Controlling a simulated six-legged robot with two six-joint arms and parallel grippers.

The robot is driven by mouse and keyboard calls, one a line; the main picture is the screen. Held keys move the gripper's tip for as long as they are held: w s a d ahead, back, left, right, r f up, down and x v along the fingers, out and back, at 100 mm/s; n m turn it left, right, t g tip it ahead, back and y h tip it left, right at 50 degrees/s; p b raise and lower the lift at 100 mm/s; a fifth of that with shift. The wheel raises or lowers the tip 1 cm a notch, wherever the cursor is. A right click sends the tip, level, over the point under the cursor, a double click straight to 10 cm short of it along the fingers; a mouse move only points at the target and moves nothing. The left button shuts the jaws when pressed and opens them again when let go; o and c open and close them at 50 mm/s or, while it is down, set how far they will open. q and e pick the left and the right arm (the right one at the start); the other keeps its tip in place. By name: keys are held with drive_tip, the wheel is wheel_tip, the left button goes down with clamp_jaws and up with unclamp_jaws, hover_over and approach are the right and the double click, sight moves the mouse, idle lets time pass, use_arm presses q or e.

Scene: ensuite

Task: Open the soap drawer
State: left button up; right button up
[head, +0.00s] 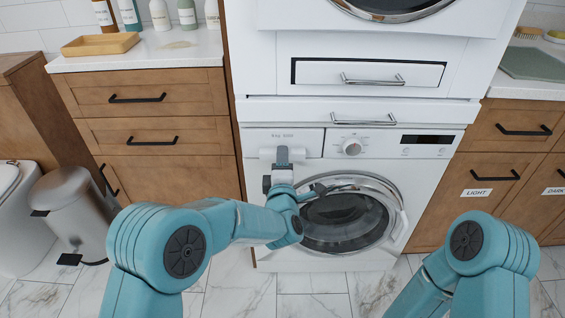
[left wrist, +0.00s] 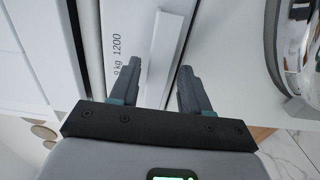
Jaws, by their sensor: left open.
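The soap drawer (head: 300,137) is the white front panel at the upper left of the washing machine (head: 256,200), and it looks shut. The drawer panel also shows in the left wrist view (left wrist: 118,40), with printed "kg 1200" text. A pale handle bar (left wrist: 166,50) runs along it. My left gripper (head: 281,158) is in front of the drawer at the handle. In the left wrist view my left gripper (left wrist: 160,72) is open, with one finger on each side of the bar. I cannot tell whether either finger touches it. My right gripper is out of view.
The round washer door (head: 345,220) is just below right of my left gripper. A silver bar handle (head: 363,119) sits above the control panel. Wooden cabinets (head: 150,100) stand at left, and a pedal bin (head: 75,215) at far left. Tiled floor (head: 315,292) lies in front.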

use_arm(q)
drive_tip(key=shift+w, duration=0.15)
clamp_jaws()
drive_tip(key=shift+f, duration=0.1)
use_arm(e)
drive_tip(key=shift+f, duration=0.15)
